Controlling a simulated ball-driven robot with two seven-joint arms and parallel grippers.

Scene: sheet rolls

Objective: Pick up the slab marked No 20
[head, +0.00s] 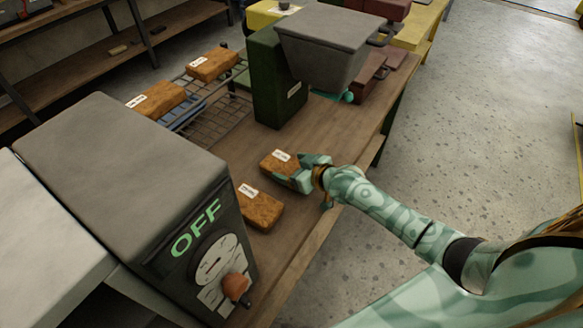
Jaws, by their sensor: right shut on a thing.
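My right gripper (297,179) is shut on the right end of a brown slab (278,165) with a white label, at the wooden bench. A second labelled brown slab (259,210) lies on the bench nearer to me, beside the grey machine. Two more labelled slabs, one nearer (156,99) and one farther (212,65), rest on the wire rack. The label print is too small to read, so I cannot tell which slab is No 20. I cannot tell whether the held slab is clear of the bench. My left gripper is not in view.
A grey machine marked OFF (130,170) with an orange knob stands at the near left. A dark green machine (272,85) with a grey hopper (335,45) stands beyond the held slab. The wire rack (222,112) is left of it. Open bench (345,140) lies right of the green machine.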

